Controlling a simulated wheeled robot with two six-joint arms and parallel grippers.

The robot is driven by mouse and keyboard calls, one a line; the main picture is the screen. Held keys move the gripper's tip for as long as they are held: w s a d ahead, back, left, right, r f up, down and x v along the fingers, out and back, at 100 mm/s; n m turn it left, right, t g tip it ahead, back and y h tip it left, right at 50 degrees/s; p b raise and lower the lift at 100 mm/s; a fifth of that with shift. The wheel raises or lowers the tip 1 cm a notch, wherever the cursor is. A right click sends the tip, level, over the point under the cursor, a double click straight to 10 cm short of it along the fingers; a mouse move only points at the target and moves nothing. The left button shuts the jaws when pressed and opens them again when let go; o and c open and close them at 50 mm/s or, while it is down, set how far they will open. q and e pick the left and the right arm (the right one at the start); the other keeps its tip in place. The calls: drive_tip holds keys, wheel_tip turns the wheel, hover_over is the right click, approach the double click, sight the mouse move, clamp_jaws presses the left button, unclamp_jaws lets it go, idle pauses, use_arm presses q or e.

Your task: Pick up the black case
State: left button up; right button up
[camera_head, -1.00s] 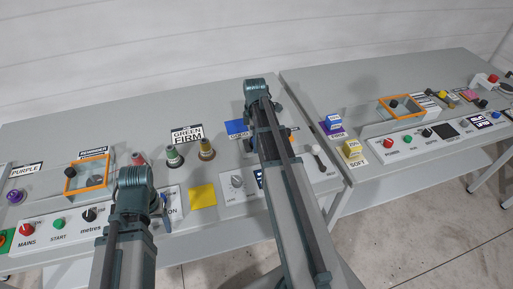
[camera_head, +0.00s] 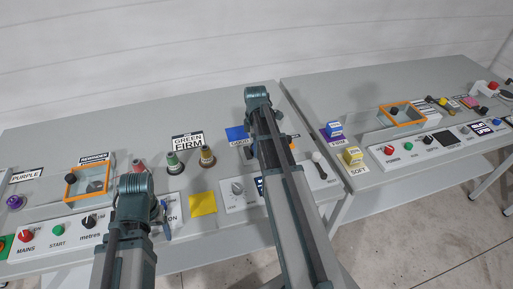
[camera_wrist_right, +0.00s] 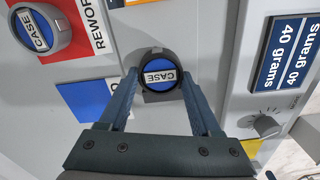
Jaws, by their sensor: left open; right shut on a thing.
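The black case (camera_wrist_right: 144,81) is round, with a blue face marked CASE, in the middle of the right wrist view. My right gripper (camera_wrist_right: 160,80) has a finger on each side of it and is shut on it. I cannot tell whether it is clear of the surface. A second round case (camera_wrist_right: 40,30), with a grey rim and blue CASE face, lies on a red area at upper left.
Green (camera_head: 174,163) and brown (camera_head: 207,157) spools stand behind a yellow pad (camera_head: 203,204). An orange-framed box (camera_head: 88,182) stands at left. A second bench (camera_head: 350,90) is at right.

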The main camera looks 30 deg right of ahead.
use_arm(q)
drive_tip(key=shift+r+p, duration=0.4)
use_arm(e)
drive_tip(key=shift+r, duration=0.45)
use_arm(q)
wheel_tip(320, 180, up, 3)
drive_tip(key=p, duration=0.3)
use_arm(e)
drive_tip(key=r, duration=0.3)
drive_tip(key=shift+s+a, duration=0.25)
drive_tip(key=shift+a, duration=0.1)
use_arm(q)
drive_tip(key=shift+r+p, duration=0.55)
drive_tip(key=shift+r, duration=0.05)
use_arm(e)
drive_tip(key=s+a, duration=0.2)
drive_tip(key=a, duration=0.2)
drive_tip(key=s+a, duration=0.2)
drive_tip(key=a, duration=0.3)
drive_tip(key=s+a+r, duration=0.1)
drive_tip(key=s+a, duration=0.1)
drive_tip(key=a, duration=0.2)
drive_tip(key=shift+s+a, duration=0.1)
drive_tip(key=shift+a, duration=0.3)
